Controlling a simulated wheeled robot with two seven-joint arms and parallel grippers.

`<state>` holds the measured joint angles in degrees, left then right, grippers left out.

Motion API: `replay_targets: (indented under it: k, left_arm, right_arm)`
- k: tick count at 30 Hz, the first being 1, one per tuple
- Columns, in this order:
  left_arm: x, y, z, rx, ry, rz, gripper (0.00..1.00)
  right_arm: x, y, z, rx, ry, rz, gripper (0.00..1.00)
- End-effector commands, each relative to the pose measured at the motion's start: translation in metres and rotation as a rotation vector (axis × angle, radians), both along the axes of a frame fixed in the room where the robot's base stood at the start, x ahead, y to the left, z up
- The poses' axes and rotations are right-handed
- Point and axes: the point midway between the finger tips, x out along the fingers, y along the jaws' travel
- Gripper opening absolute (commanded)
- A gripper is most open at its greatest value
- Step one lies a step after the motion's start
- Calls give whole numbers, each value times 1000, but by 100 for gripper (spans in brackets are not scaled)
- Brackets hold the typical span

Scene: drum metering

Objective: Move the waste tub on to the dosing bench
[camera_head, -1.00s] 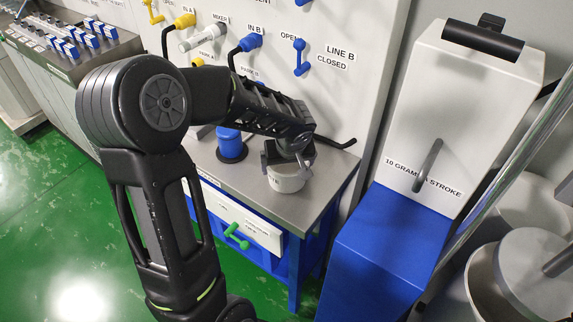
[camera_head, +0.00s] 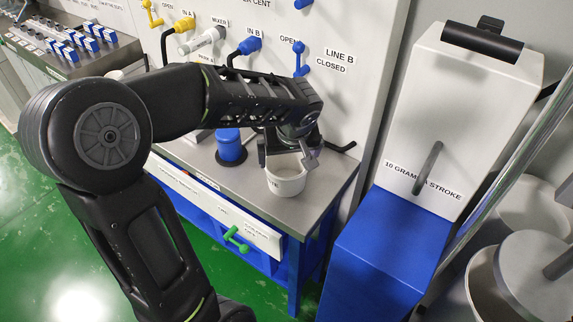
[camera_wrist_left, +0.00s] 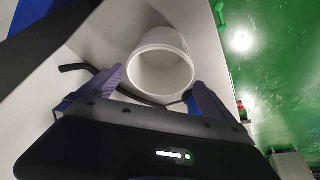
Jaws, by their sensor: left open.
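The waste tub (camera_head: 286,183) is a small white open-topped tub with dark lettering on its side. It stands upright on the grey top of the dosing bench (camera_head: 312,208), near the bench's right end. In the left wrist view the tub (camera_wrist_left: 161,50) shows its round rim and empty-looking inside. My left gripper (camera_head: 290,155) is open at the tub's rim, on its panel side. In the left wrist view the fingers of my left gripper (camera_wrist_left: 158,84) are spread, one on each side of the near rim; I cannot tell whether they touch it. My right gripper is not in view.
A blue cylinder (camera_head: 230,146) stands on the bench left of the tub. A panel with valves and hoses (camera_head: 350,25) rises behind. A white and blue dispenser (camera_head: 430,120) stands to the right. A green handle (camera_head: 236,240) sticks out from the bench front.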

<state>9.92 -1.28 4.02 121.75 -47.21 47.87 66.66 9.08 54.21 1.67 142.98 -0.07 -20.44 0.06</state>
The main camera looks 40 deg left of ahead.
Motion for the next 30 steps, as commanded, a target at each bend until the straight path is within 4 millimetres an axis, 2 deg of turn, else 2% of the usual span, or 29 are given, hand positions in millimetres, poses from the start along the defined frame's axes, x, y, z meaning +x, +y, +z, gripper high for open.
replay_targets:
  k: [4, 9, 30]
  left_arm:
    - [-6, -7, 25, 2, -4, -1, 100]
    - [-11, -11, 38, 1, -1, 0, 100]
    - [-11, -12, 38, -2, 3, -4, 100]
  right_arm:
    - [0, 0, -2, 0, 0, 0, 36]
    - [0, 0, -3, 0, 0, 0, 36]
    - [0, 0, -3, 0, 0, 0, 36]
